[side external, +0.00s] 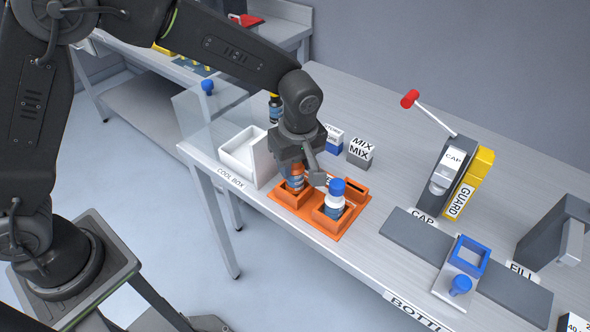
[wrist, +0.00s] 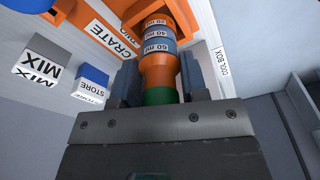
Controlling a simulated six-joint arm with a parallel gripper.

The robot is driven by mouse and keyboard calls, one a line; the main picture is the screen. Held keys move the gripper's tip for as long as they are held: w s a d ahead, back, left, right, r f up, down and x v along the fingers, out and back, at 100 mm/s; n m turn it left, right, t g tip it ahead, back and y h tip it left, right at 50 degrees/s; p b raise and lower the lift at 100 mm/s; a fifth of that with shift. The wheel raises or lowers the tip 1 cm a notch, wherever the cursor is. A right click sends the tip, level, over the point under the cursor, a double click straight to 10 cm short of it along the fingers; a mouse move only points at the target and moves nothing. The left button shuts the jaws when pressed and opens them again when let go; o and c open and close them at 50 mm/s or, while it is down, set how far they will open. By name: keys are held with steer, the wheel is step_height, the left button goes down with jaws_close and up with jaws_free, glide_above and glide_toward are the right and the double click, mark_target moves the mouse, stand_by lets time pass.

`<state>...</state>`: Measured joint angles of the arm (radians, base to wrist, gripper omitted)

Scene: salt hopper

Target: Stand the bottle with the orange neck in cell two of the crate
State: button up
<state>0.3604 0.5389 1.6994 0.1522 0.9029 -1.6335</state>
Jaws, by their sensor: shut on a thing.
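The bottle with the orange neck (side external: 295,182) hangs upright below my gripper (side external: 297,165), at the left cell of the orange crate (side external: 347,224). In the wrist view, my gripper (wrist: 159,82) is shut on the bottle, its jaws on both sides of the orange neck (wrist: 158,66). A green top and volume marks show there. The bottle's lower end goes to the crate (wrist: 100,30); its base is hidden, so I cannot tell whether it touches the floor.
The open white cool box (side external: 240,152) stands close left of the crate. Grey MIX (side external: 360,153) and blue-white STORE (side external: 333,138) blocks stand behind it. The cap press (side external: 448,172) with red-tipped lever and yellow guard (side external: 470,184) is to the right. Bench between is clear.

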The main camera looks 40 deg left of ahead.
steer(key=shift+f, duration=1.15)
steer(key=shift+f, duration=0.1)
steer(key=o, duration=1)
steer(key=shift+c, duration=0.2)
steer(key=r, duration=0.8)
steer(key=d+r, duration=0.1)
steer(key=r, duration=0.3)
steer(key=shift+s+d+r, duration=0.1)
steer(key=shift+s+r, duration=0.1)
steer(key=shift+s, duration=0.15)
steer(key=s+a+r+m+t+h, duration=0.1)
steer(key=s+a+r+m+t, duration=0.1)
steer(key=s+a+r+m, duration=0.35)
steer(key=s+a+r+m+t, duration=0.1)
steer(key=s+a+r+m, duration=0.2)
steer(key=s+a, duration=0.45)
steer(key=s+a+f+m+t, duration=0.2)
steer(key=s+m, duration=0.3)
steer(key=s, duration=0.2)
steer(key=shift+s, duration=0.25)
